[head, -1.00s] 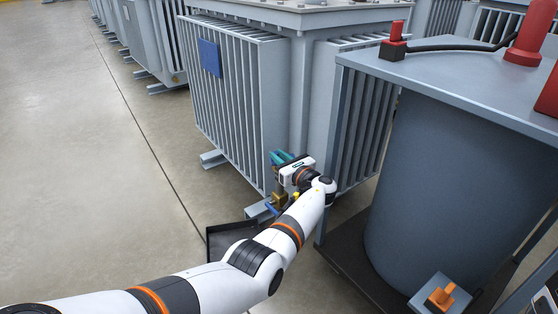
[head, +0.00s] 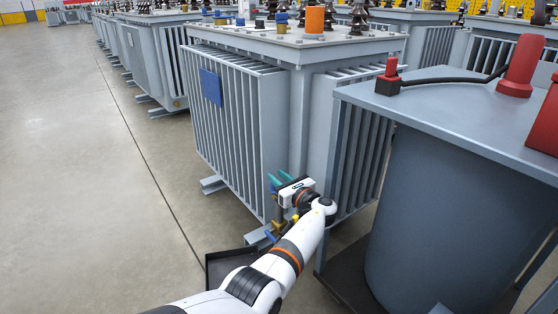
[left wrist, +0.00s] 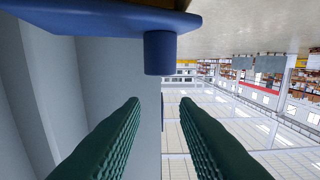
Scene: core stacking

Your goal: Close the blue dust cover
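My left gripper (head: 277,181), with green ribbed fingers, reaches to the lower front corner of the grey finned transformer. In the left wrist view the two fingers (left wrist: 160,105) stand apart with nothing between them. A blue plate with a short round blue stub (left wrist: 160,53) lies across the top of that view, beyond the fingertips and apart from them. I take it for the blue dust cover, but cannot be sure. In the head view a small blue part (head: 271,236) shows beside a brass fitting (head: 278,227) below the gripper. My right gripper is not in view.
The transformer (head: 235,130) stands close behind the gripper. A grey cabinet (head: 440,190) with red fittings fills the right side. A black tray (head: 226,266) lies on the floor by my left arm. The floor (head: 70,170) at the left is clear.

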